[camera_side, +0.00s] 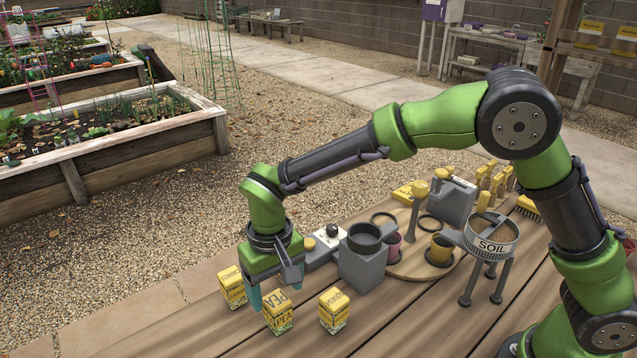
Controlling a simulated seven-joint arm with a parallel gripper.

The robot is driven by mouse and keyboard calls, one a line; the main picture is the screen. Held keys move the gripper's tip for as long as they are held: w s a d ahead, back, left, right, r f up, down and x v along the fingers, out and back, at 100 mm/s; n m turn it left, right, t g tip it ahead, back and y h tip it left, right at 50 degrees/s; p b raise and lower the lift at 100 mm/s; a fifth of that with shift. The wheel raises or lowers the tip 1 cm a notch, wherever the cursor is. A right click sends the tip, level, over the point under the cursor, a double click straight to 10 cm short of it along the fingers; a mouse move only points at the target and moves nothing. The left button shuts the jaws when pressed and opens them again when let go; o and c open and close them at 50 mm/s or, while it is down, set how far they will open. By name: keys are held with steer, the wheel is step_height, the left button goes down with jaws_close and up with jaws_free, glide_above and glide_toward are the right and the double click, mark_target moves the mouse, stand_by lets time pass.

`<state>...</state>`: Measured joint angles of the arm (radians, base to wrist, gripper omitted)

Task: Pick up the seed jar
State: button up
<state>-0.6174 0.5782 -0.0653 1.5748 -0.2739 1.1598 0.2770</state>
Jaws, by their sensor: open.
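My gripper (275,287) is open and points down at the front left of the wooden table. One teal fingertip shows just left of a yellow container marked PEA (279,316); the fingers are at the height of its top. I cannot tell whether they touch it. A yellow container marked CARROT (231,287) stands close behind on the left, and a third yellow container (334,310) stands to the right. All three look like small upright boxes with printed sides. None is plainly a jar, so I cannot tell which thing is the seed jar.
A grey open-topped canister (362,270) stands right of my gripper. A SOIL sieve (490,237) stands on legs at right. The front planks are clear.

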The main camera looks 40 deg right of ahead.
mark_target(276, 299)
step_height(276, 299, down, 5)
steer(key=shift+a+f, duration=0.1)
steer(key=shift+f, duration=0.05)
steer(key=c, duration=1.1)
